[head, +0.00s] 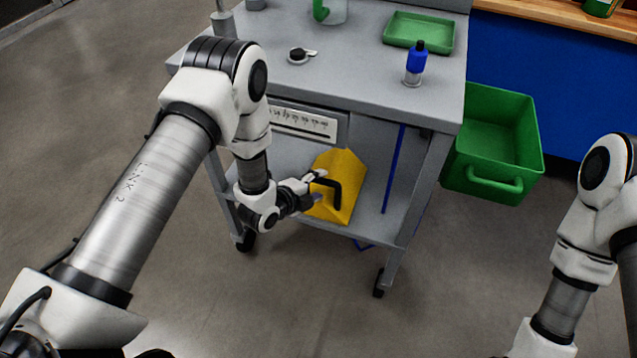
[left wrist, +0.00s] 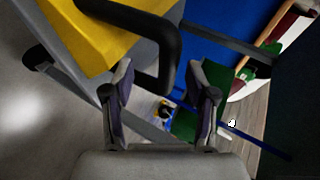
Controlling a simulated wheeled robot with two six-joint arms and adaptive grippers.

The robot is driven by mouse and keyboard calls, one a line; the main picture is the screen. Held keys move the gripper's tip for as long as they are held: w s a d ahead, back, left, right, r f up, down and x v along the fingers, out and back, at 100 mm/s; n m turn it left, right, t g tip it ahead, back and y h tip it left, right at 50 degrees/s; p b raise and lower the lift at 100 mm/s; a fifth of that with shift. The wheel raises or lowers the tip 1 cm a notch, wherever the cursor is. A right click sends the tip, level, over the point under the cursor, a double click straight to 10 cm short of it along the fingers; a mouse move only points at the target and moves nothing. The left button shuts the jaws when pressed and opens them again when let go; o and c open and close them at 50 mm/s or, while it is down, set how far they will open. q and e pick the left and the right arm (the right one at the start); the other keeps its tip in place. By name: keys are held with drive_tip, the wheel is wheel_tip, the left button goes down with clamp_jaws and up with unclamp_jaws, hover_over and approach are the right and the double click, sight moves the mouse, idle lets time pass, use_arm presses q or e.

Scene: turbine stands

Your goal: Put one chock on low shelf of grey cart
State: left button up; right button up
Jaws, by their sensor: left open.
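The yellow chock (head: 340,193), a wedge-like block with a black handle (head: 334,190), rests on the low shelf (head: 376,226) of the grey cart (head: 432,190). In the left wrist view the chock (left wrist: 88,35) is at the upper left, its black handle (left wrist: 160,45) curving down in front of the fingers. My left gripper (head: 314,186) is at the handle, with its two fingers (left wrist: 162,85) apart. The handle's bend shows between the fingertips; I cannot tell whether it touches them. My right gripper is out of the picture; only its arm shows.
A green bin (head: 492,145) is right of the cart, by a blue bench (head: 560,75). The floor in front is clear.

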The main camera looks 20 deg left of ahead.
use_arm(q)
drive_tip(key=p+v, duration=0.3)
drive_tip(key=v, duration=0.3)
drive_tip(key=shift+r, duration=0.1)
idle(0.4)
drive_tip(key=s+a+f+n+g+y, duration=0.2)
drive_tip(key=s+n+g, duration=0.2)
drive_tip(key=s+n, duration=0.45)
drive_tip(key=s+a+f+n+g+y, duration=0.1)
drive_tip(key=s+f+n+g, duration=0.3)
drive_tip(key=s, duration=0.7)
drive_tip(key=s+a+f+n+g+y, duration=0.15)
drive_tip(key=s+n+g, duration=0.25)
drive_tip(key=s+n, duration=0.5)
wheel_tip(320, 180, up, 16)
drive_tip(key=p, duration=1.5)
drive_tip(key=shift+s+a+f+m+p, duration=0.2)
drive_tip(key=shift+s+m+p, duration=0.15)
drive_tip(key=shift+p, duration=0.05)
